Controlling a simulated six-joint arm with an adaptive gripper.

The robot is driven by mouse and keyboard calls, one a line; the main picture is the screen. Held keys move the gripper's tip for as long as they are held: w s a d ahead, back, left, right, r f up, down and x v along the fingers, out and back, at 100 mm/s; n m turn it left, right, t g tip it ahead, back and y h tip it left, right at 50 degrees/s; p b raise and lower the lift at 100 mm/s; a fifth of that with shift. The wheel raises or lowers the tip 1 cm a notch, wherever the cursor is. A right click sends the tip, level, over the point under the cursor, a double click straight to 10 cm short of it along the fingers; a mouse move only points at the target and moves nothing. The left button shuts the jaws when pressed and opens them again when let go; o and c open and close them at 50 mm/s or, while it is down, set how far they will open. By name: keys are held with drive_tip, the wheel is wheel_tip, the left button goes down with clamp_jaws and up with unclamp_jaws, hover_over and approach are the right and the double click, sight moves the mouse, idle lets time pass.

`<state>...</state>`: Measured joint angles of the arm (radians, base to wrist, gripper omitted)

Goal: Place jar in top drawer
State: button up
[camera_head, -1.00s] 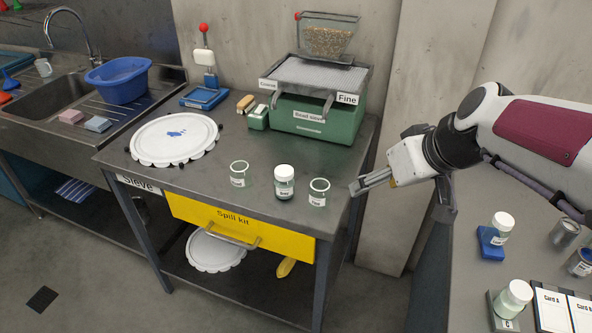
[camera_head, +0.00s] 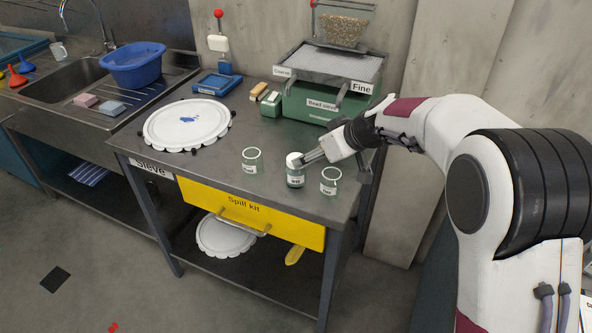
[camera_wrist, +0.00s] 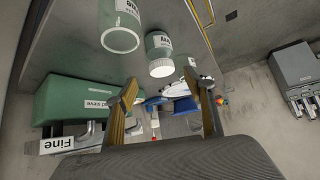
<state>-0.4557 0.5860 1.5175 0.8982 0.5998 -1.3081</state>
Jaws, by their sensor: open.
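A lidded jar (camera_head: 294,179) with a white cap and dark label stands upright on the steel bench between two open glass jars, one to its left (camera_head: 251,161) and one to its right (camera_head: 330,182). My gripper (camera_head: 309,158) is open, its fingertips beside the cap from the right; contact cannot be told. In the wrist view the capped jar (camera_wrist: 159,43) lies beyond the open fingers (camera_wrist: 163,88), not clearly between them. The yellow drawer (camera_head: 222,203), labelled Spill kit, is under the bench top with a bar handle and looks shut.
A green bead sieve machine (camera_head: 318,106) stands behind the jars, close to my arm. A white scalloped lid (camera_head: 187,124) lies on the bench at left; a similar one (camera_head: 226,236) is on the lower shelf. The sink with a blue basin (camera_head: 133,68) is further left.

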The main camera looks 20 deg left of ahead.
sight(288, 164)
drive_tip(key=shift+n, duration=0.4)
drive_tip(key=x, duration=0.5)
drive_tip(key=shift+s+a+r, duration=0.15)
drive_tip(key=shift+a+r, duration=0.05)
drive_tip(key=shift+x, duration=1.3)
drive_tip(key=shift+a, duration=0.1)
drive_tip(key=shift+x, duration=2.5)
drive_tip(key=shift+a+r, duration=0.1)
drive_tip(key=shift+r, duration=0.05)
clamp_jaws()
